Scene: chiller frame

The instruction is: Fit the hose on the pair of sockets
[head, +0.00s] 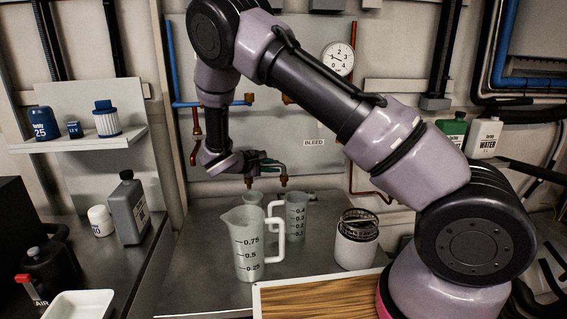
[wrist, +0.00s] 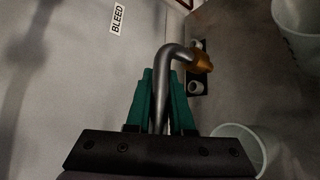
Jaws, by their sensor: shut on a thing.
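The hose (head: 279,168) is a bent grey tube with copper-coloured ends pointing down. My gripper (head: 262,160) has green fingers and is shut on it, holding it above the bench in front of the back panel. In the wrist view the hose (wrist: 161,85) rises between the fingers (wrist: 161,100) and bends right to one copper end. That view also shows a dark plate with two round grey openings, which look like the sockets (wrist: 196,88). The copper end appears in front of the plate and partly covers it; I cannot tell the gap.
A large measuring jug (head: 247,262) stands on the bench, with smaller beakers (head: 297,222) behind it near the hose. A white canister (head: 356,250) with a wire top stands to the right. A wood-topped board (head: 315,297) lies in front. A BLEED label (head: 314,142) is on the panel.

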